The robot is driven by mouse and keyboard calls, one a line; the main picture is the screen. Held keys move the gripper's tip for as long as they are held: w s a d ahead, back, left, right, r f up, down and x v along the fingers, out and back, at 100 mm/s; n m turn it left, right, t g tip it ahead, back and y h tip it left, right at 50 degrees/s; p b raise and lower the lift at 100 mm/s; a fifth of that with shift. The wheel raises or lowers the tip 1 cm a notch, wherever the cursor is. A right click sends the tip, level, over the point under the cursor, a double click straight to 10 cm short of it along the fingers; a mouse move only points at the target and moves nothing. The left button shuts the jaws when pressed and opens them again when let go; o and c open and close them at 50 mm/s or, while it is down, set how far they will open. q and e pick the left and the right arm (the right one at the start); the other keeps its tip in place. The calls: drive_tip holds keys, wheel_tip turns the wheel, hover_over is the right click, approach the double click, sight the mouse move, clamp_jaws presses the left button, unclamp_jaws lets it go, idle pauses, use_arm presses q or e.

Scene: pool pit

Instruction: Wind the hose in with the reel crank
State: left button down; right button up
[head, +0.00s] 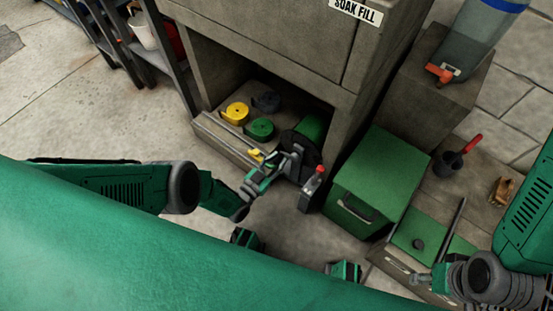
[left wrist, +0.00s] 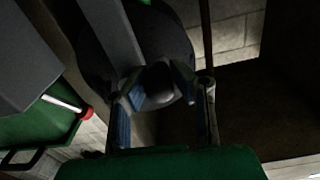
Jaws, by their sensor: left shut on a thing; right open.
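The hose reel (head: 301,147) sits low in the opening of the stone unit, with a dark round flange and a green drum behind it. My left gripper (head: 276,166) is at the front of the reel. In the left wrist view its fingers (left wrist: 158,88) are shut around a dark rounded grip (left wrist: 160,82), which looks like the crank handle. A grey bar (left wrist: 112,35) runs beside it, in front of the dark flange (left wrist: 180,40). The fingers partly hide the grip. My right gripper (head: 424,279) is open at the lower right, by a low green-topped box.
A grey post with a red-tipped lever (head: 316,178) stands just right of the reel. A green chest (head: 375,180) is beyond it. Yellow (head: 237,113), green (head: 260,129) and dark coils lie on the ledge left of the reel. A shelf rack is at upper left.

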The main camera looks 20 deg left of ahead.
sight(276, 158)
use_arm(q)
drive_tip(key=m, duration=0.2)
drive_tip(key=r+m+p, duration=0.1)
drive_tip(key=shift+r+m, duration=0.25)
drive_tip(key=shift+m, duration=0.15)
drive_tip(key=shift+a+m, duration=0.2)
drive_tip(key=shift+m, duration=0.2)
drive_tip(key=c, duration=1.4)
unclamp_jaws()
drive_tip(key=shift+o, duration=0.2)
drive_tip(key=shift+r, duration=0.1)
drive_tip(key=shift+w+r, duration=0.1)
drive_tip(key=shift+r, duration=0.65)
wheel_tip(276, 158, up, 8)
drive_tip(key=shift+r, duration=0.15)
